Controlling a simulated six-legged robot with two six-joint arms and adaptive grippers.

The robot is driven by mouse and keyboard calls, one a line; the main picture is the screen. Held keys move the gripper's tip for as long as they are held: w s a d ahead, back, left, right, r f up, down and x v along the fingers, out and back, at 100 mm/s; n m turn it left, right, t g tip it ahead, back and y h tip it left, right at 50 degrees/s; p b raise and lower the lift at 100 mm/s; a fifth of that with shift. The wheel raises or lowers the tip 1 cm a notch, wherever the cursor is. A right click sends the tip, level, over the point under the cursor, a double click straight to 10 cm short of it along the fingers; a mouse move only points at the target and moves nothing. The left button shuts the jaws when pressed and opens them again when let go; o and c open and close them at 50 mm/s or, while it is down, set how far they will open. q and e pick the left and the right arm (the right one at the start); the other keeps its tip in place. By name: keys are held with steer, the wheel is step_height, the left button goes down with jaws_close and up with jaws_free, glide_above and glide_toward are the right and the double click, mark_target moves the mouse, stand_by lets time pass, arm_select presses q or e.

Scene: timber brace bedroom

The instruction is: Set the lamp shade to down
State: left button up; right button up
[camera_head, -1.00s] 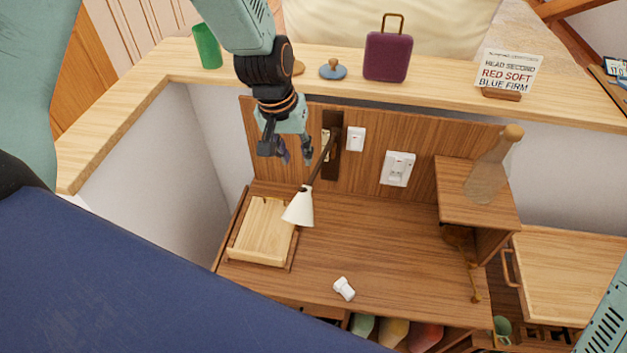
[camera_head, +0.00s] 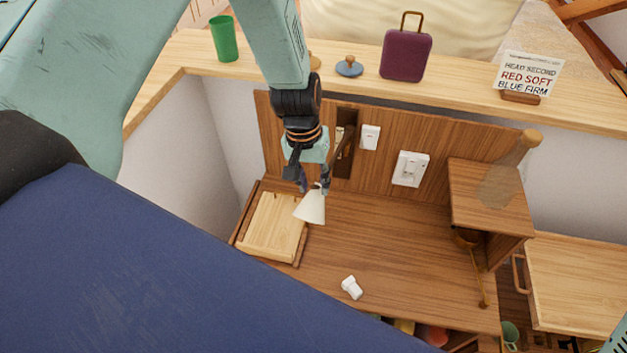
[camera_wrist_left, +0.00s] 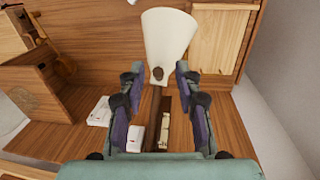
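The cream cone-shaped lamp shade (camera_head: 311,207) hangs over the desk beside the wooden tray, on a thin dark arm from the wall panel. It also shows large at the top of the left wrist view (camera_wrist_left: 168,35). My left gripper (camera_head: 313,187) is just above the shade. In the wrist view its two fingers (camera_wrist_left: 155,78) are apart, with the lamp's arm and the shade's narrow end between them. I cannot see clear contact. The head view partly hides the lamp's arm behind the gripper. My right gripper is not in view.
A light switch (camera_head: 370,137) and a socket plate (camera_head: 410,169) are on the panel close by. A wooden tray (camera_head: 272,228) is left of the shade. A small white object (camera_head: 352,287) lies on the desk. A bottle (camera_head: 505,175) stands on the right shelf. The middle desktop is clear.

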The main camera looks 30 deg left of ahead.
arm_select(q)
steer(key=shift+d, duration=0.2)
steer(key=shift+c, duration=0.4)
steer(key=shift+a, duration=0.1)
jaws_close()
